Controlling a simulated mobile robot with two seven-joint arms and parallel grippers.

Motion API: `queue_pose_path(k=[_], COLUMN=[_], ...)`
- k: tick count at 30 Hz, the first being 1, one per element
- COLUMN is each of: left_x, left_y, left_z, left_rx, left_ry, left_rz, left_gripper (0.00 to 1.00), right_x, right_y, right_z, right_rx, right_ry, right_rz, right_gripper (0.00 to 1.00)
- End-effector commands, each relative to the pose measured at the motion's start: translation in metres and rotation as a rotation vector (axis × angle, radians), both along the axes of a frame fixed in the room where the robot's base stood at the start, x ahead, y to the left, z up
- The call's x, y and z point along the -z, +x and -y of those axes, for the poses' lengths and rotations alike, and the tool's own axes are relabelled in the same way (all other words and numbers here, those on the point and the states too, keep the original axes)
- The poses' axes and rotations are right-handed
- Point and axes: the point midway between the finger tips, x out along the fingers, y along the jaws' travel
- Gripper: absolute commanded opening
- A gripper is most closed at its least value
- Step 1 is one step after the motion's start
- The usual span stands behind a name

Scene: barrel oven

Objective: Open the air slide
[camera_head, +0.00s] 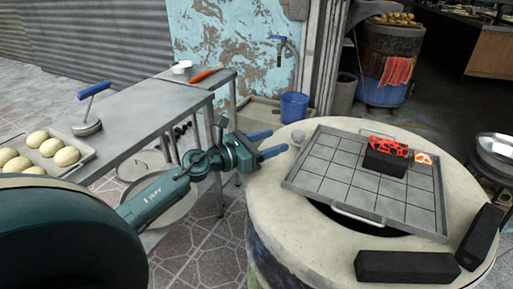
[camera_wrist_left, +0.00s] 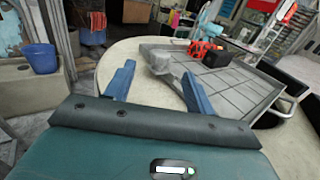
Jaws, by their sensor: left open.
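The round barrel oven (camera_head: 275,200) has a pale top with a dark opening partly covered by a grey gridded metal plate (camera_head: 345,190). A small pale grey knob (camera_head: 297,137) stands on the oven top by the plate's left corner; it also shows in the left wrist view (camera_wrist_left: 160,60). I cannot tell for sure whether this knob belongs to the air slide. My left gripper (camera_head: 280,141) is open and empty, its blue fingers pointing at the knob from the left, seemingly short of it. In the left wrist view the knob appears between and beyond the fingertips (camera_wrist_left: 158,70). My right gripper is not in view.
Black blocks (camera_head: 405,267) lie on the oven's front rim. A metal table (camera_head: 150,110) with a dough tray stands left. A blue bucket (camera_head: 294,106) stands behind.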

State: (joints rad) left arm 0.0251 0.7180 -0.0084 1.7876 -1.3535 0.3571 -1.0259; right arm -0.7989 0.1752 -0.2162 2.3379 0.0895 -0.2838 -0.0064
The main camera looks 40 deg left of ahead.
Motion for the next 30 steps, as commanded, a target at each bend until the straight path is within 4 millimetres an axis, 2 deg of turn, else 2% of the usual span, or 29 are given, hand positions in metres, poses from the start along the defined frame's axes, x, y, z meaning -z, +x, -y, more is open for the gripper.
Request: queue_pose_path(k=[3,10,30], left_x=[0.003,0.001,0.0], left_y=[-0.019,-0.036,-0.038], left_z=[-0.008,-0.018,-0.019], left_rx=[0.001,0.0,0.0], left_ry=[0.004,0.001,0.001], left_rz=[-0.003,0.0,0.0], left_gripper=[0.55,0.55,0.55], right_x=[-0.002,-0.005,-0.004], right_y=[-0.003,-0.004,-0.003], right_z=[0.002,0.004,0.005], right_rx=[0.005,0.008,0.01], right_ry=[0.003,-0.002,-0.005], right_rz=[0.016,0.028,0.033], right_gripper=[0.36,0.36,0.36])
